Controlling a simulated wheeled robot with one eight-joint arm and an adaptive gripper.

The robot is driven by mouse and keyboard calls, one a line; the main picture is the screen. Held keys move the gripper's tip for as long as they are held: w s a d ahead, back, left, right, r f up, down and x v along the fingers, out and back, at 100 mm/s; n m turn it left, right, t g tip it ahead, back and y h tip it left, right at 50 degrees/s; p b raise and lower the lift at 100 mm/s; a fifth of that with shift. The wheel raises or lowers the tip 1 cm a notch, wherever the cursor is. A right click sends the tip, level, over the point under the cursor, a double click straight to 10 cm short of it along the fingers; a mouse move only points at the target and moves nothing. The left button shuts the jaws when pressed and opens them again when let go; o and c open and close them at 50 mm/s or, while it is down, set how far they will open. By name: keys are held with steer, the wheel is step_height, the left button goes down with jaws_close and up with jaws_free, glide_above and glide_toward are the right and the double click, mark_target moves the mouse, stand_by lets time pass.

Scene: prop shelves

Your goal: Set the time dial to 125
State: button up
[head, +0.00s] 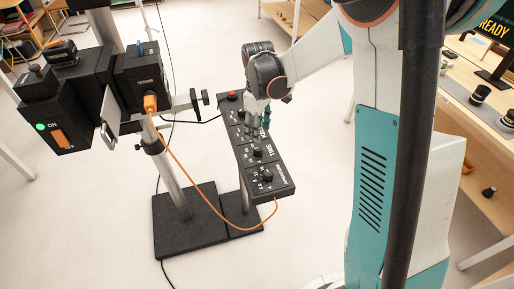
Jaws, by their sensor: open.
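The black control panel (283,188) slants down from the back toward me on a stand near the middle of the head view. It carries several black dials with white markings. The time dial (257,153) appears to be the knob beside the word TIME, one up from the nearest knob. Its setting is too small to read. My gripper (256,120) is open over the far half of the panel, behind the time dial. I cannot tell whether its teal fingertips touch anything. My gripper and wrist partly hide the panel's farther controls.
A red button (232,95) sits at the panel's far end. The aperture dial (266,177) is nearest me. An orange cable (195,188) runs from a black camera-like device (139,75) on a stand to the panel. A wooden shelf (480,150) stands right.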

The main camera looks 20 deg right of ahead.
mark_target(258, 148)
step_height(258, 148, down, 9)
steer(key=b, duration=0.2)
steer(key=shift+f+b, duration=0.1)
steer(key=shift+b, duration=0.2)
steer(key=c, duration=1.1)
